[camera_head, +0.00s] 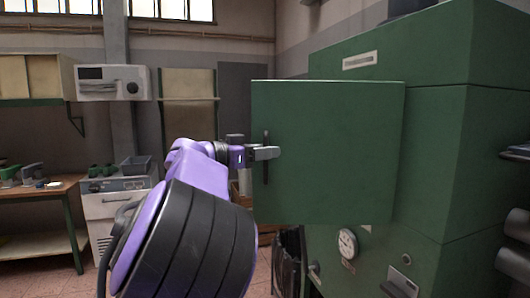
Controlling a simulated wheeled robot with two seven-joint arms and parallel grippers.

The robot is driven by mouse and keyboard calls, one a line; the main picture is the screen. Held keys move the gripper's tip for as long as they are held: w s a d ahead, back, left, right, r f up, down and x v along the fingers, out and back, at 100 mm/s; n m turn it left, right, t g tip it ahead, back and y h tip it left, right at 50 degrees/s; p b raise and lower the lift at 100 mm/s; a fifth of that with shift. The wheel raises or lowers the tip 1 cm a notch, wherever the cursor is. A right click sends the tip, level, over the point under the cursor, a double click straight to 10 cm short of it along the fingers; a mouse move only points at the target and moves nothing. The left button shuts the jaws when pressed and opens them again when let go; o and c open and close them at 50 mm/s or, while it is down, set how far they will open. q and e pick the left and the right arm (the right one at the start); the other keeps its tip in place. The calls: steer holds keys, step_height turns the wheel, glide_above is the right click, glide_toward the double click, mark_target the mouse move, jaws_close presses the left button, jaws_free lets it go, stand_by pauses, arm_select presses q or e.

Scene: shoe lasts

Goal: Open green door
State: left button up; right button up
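The green door (330,150) is a flat panel on the large green machine (490,140). It stands out from the machine's front, and its left edge reaches past the machine's left side, so it looks at least partly open. A dark upright handle (266,174) is near the door's left edge. My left gripper (266,153) reaches in from the left, with its pale fingers at the middle of the handle and looking shut on it. The fingers hide that part of the handle. The opening behind the door is hidden. My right gripper is not in view.
A round gauge (347,243) is on the machine below the door. A dark bin (288,262) stands on the floor at the machine's left. A wooden workbench (40,190) and a grey cabinet (115,210) are at the left, with some floor free in front.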

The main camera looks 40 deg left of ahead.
arm_select(q)
steer(key=b+v, duration=0.3)
steer(key=v, duration=0.7)
steer(key=shift+s+a+b, duration=0.15)
steer(key=shift+s+b, duration=0.05)
steer(key=shift+b, duration=0.1)
